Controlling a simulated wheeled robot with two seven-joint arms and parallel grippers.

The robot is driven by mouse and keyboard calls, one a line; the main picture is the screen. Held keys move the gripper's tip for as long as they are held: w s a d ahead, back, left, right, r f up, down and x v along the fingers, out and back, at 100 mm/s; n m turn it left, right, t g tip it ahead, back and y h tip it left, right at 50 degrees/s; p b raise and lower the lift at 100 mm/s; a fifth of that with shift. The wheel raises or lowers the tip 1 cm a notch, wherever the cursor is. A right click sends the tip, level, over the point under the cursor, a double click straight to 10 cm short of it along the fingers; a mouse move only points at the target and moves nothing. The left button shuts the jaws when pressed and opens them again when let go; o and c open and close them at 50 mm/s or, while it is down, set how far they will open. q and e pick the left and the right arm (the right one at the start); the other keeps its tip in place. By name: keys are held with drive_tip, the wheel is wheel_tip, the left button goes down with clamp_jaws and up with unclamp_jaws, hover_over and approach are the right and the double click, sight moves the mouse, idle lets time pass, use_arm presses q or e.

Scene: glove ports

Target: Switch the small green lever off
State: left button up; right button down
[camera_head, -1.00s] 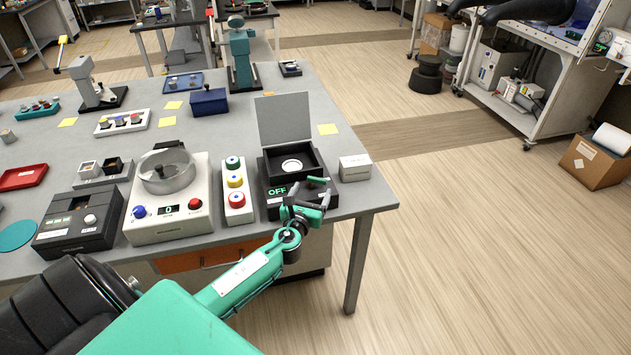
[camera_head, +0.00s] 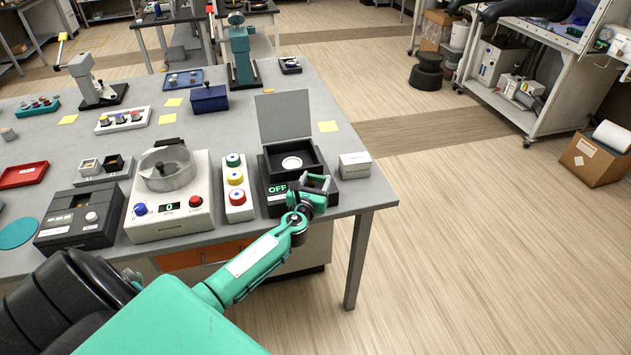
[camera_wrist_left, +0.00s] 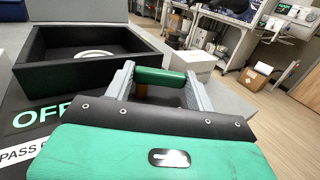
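The small green lever shows in the left wrist view as a short green bar (camera_wrist_left: 160,77) on a brownish post. It belongs to the black box (camera_head: 275,206) with the raised grey lid, at the table's front right. A lit green display on that box reads OFF (camera_head: 277,189). My left gripper (camera_head: 318,180) is at the box's front right corner. In the left wrist view its grey fingers are wide apart, one at each end of the green bar; whether they touch it I cannot tell. My right gripper is out of view.
A small white box (camera_head: 355,166) stands close to the right of my left gripper. A white panel with three coloured buttons (camera_head: 238,205) and a white device with a clear bowl (camera_head: 172,225) stand to the left. The table's front edge is just below the gripper.

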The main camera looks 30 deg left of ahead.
use_arm(q)
drive_tip(key=shift+y, duration=0.3)
drive_tip(key=shift+w+d+n+g+y, duration=0.2)
drive_tip(key=shift+n+g+y, duration=0.2)
drive_tip(key=shift+n+y, duration=0.3)
drive_tip(key=shift+w+n+g+y, duration=0.15)
drive_tip(key=shift+n+g+y, duration=0.5)
drive_tip(key=shift+y, duration=0.35)
drive_tip(key=n+g+y, duration=0.2)
drive_tip(key=y, duration=0.1)
drive_tip(key=shift+w+f+n+b, duration=0.1)
drive_tip(key=shift+w+n+b, duration=0.15)
drive_tip(key=shift+b, duration=0.05)
drive_tip(key=shift+w+a+n+g+y, duration=0.1)
drive_tip(key=shift+n+g+y, duration=0.4)
drive_tip(key=shift+g, duration=0.15)
drive_tip(key=o, duration=1)
